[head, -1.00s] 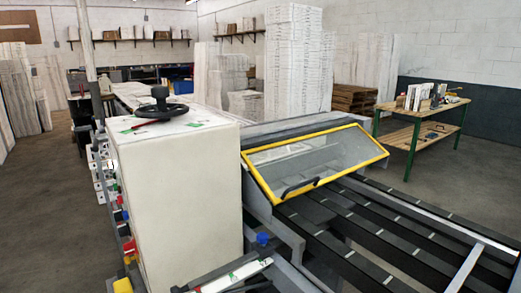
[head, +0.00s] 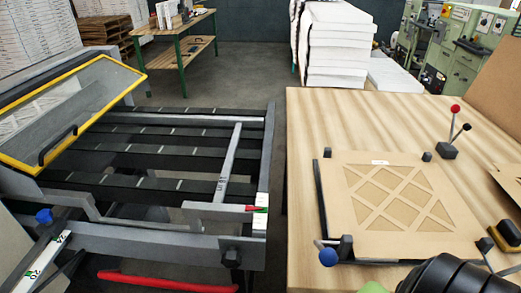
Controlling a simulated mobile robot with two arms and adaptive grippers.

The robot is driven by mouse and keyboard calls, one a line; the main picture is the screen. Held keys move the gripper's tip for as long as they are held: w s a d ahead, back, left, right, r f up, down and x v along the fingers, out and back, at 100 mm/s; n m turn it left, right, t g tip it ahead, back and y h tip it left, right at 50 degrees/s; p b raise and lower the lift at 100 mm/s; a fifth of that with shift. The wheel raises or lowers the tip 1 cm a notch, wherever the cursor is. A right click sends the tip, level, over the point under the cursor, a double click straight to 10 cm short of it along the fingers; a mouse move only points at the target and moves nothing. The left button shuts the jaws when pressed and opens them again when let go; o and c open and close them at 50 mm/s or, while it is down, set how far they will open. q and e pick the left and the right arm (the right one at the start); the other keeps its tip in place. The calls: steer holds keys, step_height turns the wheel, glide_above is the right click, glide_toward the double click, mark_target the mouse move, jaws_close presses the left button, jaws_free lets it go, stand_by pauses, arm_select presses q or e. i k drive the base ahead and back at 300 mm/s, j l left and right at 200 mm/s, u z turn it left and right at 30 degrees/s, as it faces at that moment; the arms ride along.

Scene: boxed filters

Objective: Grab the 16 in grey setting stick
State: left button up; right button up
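A slim grey bar (head: 229,163) lies across the dark slats of the machine bed in the head view, with small dark lettering near its lower end that I cannot read for certain. It runs from the far rail to the near grey frame. A white strip (head: 45,264) with large numbers, one looking like 20, lies at the lower left. Neither gripper's fingers show in the view. A black rounded part at the bottom right looks like one of my arm links.
A yellow-framed clear guard (head: 119,102) tilts over the bed's left side. A wooden table (head: 300,180) on the right bears a cardboard lattice panel (head: 345,225) and a lever base (head: 447,151). A red bar (head: 165,282) lies at the bottom. Floor is open behind the bed.

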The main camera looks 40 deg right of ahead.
mark_target(219, 195)
steer(key=k+z, duration=0.1)
steer(key=z, duration=0.75)
steer(key=j, duration=0.2)
